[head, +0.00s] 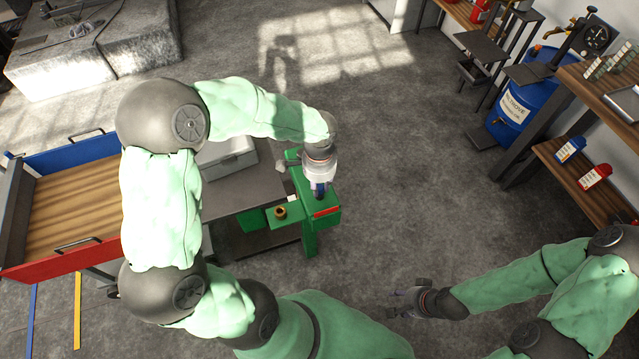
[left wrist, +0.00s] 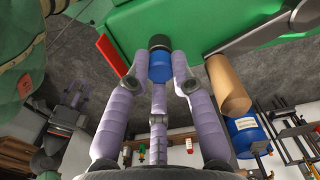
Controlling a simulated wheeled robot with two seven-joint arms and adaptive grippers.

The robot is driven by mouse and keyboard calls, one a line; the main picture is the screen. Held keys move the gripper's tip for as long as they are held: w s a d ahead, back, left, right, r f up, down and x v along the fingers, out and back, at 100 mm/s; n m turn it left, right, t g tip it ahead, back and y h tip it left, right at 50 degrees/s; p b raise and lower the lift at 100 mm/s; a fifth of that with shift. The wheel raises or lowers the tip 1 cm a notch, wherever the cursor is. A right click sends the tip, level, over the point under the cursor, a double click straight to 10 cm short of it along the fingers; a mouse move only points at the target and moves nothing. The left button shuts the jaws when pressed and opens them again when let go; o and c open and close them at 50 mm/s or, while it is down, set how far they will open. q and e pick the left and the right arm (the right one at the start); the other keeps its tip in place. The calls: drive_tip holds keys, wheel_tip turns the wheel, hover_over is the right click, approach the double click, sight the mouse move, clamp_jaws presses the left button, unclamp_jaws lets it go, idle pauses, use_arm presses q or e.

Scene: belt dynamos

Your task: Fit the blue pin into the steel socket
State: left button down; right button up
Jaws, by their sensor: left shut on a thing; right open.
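The blue pin (left wrist: 160,66) is between the purple-grey fingers of my left gripper (left wrist: 158,80) in the left wrist view. A dark round part shows at its far end, against a green surface; I cannot tell whether it belongs to the pin or to the socket. In the head view my left gripper (head: 320,188) is over the green stand (head: 309,232), shut on the pin, which is mostly hidden. I cannot make out the steel socket clearly. My right gripper (head: 408,300) is open and empty over the floor at the lower right, far from the stand.
The stand carries a red strip (head: 326,211) and a small brass-coloured ring (head: 281,212). A grey case (head: 228,160) lies on the dark table left of it. A wooden tray (head: 70,205) is further left. A blue drum (head: 522,105) and shelves stand right; the middle floor is clear.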

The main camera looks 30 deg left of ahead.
use_arm(q)
drive_tip(key=shift+f, duration=0.15)
drive_tip(key=c, duration=1)
unclamp_jaws()
wheel_tip(320, 180, up, 12)
drive_tip(key=shift+r, duration=0.1)
